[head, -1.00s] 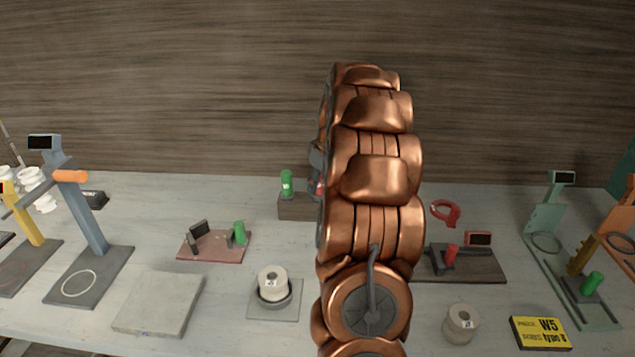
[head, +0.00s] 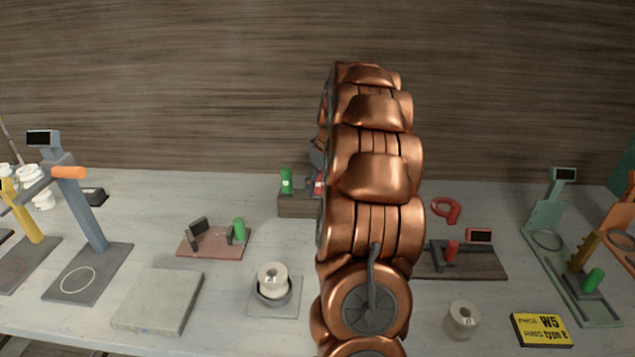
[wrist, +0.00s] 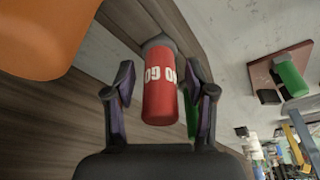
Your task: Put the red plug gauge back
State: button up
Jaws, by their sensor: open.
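The red plug gauge (wrist: 160,95) with white lettering and a grey end lies between the fingers of my gripper (wrist: 160,82) in the wrist view. The fingers are open, with a visible gap on both sides of it. In the head view a bit of red (head: 318,187) shows at the wooden block (head: 294,205), beside a green gauge (head: 286,180). My arm hides most of that spot and the gripper. Whether the red gauge is seated in the block is unclear.
A red cylinder (head: 451,249) is on a dark stand to the right, near a red ring-shaped tool (head: 446,209). A dull red plate (head: 205,245) holds a green cylinder. An orange shape (wrist: 40,35) fills the wrist view's upper left corner.

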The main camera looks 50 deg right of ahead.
jog(key=shift+r+p, duration=0.3)
jog(key=shift+r, duration=0.3)
jog(key=b+v, duration=0.2)
jog(key=v, duration=0.9)
jog(key=shift+r, duration=0.3)
jog(key=shift+s, duration=0.1)
jog(key=s+a+f+g+y, duration=0.1)
jog(key=s+a+f, duration=0.1)
jog(key=a, duration=1.2)
jog(key=s+a+f+g, duration=0.2)
jog(key=a, duration=1.2)
jog(key=s+a+f, duration=0.3)
jog(key=s+a, duration=0.1)
jog(key=s, duration=0.3)
jog(key=s+a+f+g, duration=0.1)
jog(key=s+a+f, duration=0.3)
jog(key=s, duration=0.3)
jog(key=s+a+f+m+g+h, duration=0.1)
jog(key=s+a+f, duration=0.2)
jog(key=s, duration=0.4)
jog(key=shift+s+a+f, duration=0.25)
jog(key=shift+s+a, duration=0.05)
jog(key=shift+a, duration=0.25)
